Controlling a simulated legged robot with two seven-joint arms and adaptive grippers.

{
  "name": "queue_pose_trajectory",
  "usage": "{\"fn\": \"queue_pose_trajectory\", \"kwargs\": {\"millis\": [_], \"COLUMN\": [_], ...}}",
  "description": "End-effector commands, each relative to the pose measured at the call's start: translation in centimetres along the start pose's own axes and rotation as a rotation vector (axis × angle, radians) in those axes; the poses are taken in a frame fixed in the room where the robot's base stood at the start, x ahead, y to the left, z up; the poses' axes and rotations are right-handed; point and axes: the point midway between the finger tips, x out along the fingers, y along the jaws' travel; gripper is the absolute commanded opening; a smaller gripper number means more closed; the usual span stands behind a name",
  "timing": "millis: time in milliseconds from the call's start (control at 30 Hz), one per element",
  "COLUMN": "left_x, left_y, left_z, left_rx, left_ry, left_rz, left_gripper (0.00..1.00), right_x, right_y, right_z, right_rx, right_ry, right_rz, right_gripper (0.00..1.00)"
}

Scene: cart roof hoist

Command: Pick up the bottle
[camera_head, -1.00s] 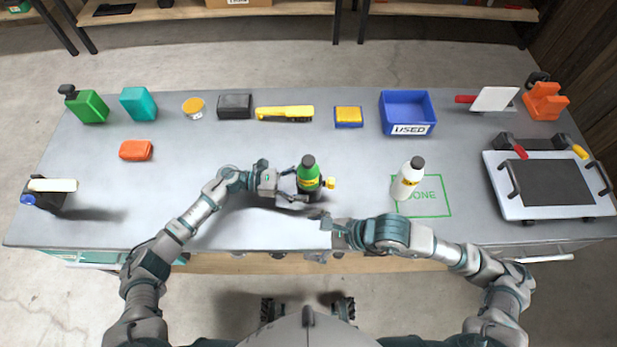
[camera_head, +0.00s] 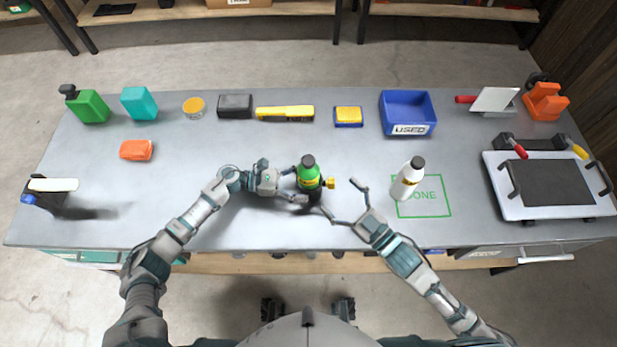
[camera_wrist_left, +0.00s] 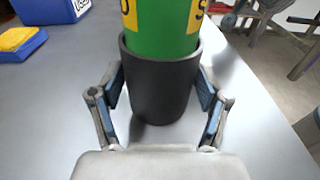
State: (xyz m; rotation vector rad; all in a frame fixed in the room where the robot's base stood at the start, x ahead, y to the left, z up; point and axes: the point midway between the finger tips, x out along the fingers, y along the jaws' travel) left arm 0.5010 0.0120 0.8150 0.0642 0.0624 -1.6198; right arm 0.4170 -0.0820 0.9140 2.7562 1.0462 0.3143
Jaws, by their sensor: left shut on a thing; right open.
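My right gripper (camera_head: 341,198) is open and empty, just right of the holder and close to the knob. A white bottle (camera_head: 408,180) with a dark cap stands at the left edge of the green DONE outline (camera_head: 430,213).
A blue USED bin (camera_head: 408,114), a yellow-blue sponge (camera_head: 348,116), a yellow tool (camera_head: 285,113) and a black block (camera_head: 234,106) line the back. An orange block (camera_head: 136,150) lies at left. A framed dark plate (camera_head: 553,183) sits at right. The front left-middle is clear.

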Motion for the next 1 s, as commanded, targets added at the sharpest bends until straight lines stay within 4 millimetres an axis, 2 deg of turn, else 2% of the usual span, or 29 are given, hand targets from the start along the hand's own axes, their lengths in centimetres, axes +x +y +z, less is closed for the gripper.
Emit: {"fn": "queue_pose_trajectory", "kwargs": {"millis": [100,233,500,767,1000], "left_x": [0.0,0.0,0.0,0.0,0.0], "left_y": [0.0,0.0,0.0,0.0,0.0], "left_z": [0.0,0.0,0.0,0.0,0.0], "left_rx": [0.0,0.0,0.0,0.0,0.0], "left_ry": [0.0,0.0,0.0,0.0,0.0], "left_rz": [0.0,0.0,0.0,0.0,0.0], "left_gripper": [0.42,0.42,0.42,0.42,0.42], "right_x": [-0.8,-0.6,4.1,6.5,10.1], "right_y": [-0.2,-0.3,-0.5,-0.7,-1.0], "right_z": [2.4,3.5,4.2,4.4,4.6], "right_rx": [0.157,0.236,0.246,0.245,0.243], "right_ry": [-0.091,-0.13,-0.134,-0.134,-0.134], "right_rz": [0.005,0.006,0.004,0.004,0.004], "right_gripper": [0.91,0.91,0.91,0.91,0.91]}}
